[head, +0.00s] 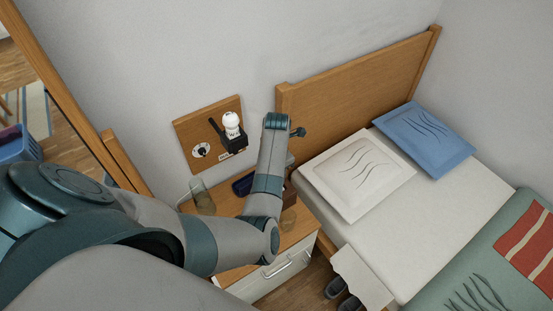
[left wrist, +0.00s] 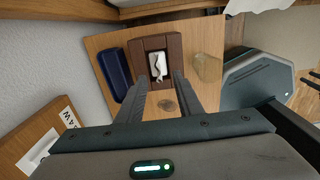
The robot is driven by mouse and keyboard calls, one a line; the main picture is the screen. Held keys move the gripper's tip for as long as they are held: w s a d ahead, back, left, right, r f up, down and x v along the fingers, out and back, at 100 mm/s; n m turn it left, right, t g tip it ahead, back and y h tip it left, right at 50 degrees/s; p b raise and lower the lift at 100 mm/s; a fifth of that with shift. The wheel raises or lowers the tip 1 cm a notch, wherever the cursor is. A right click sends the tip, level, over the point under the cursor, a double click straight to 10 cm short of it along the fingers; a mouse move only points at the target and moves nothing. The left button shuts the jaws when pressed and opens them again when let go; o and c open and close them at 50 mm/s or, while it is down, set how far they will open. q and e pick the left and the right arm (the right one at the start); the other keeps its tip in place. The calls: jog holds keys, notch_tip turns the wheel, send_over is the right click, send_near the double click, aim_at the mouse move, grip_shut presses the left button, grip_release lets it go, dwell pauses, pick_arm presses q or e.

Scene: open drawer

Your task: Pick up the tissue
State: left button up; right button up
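The white tissue (left wrist: 158,66) sticks up from the opening of a brown tissue box (left wrist: 174,44) on the wooden nightstand (left wrist: 208,30). My left gripper (left wrist: 161,78) is open, with its two fingers pointing toward the box and the tissue showing between their tips in the left wrist view. The fingers look empty; whether they touch the box or tissue I cannot tell. In the head view my left arm reaches over the nightstand and hides the gripper and tissue; only a brown edge of the box (head: 291,183) shows. My right gripper is in neither view.
A dark blue case (left wrist: 115,72) lies beside the box, and a clear glass (left wrist: 207,67) stands on its other side. Another glass (head: 202,198) stands at the nightstand's left. The bed's headboard (head: 345,85) is at the right.

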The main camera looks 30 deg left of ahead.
pick_arm(q)
jog(key=shift+f, duration=0.35)
jog(key=shift+w+a+f+p, duration=0.1)
jog(key=shift+f+p, duration=0.25)
jog(key=shift+f, duration=0.95)
jog(key=shift+a+f+p, duration=0.1)
jog(key=shift+f+p, duration=0.25)
jog(key=shift+f, duration=0.95)
jog(key=shift+c, duration=0.4)
jog(key=shift+d, duration=0.1)
grip_shut()
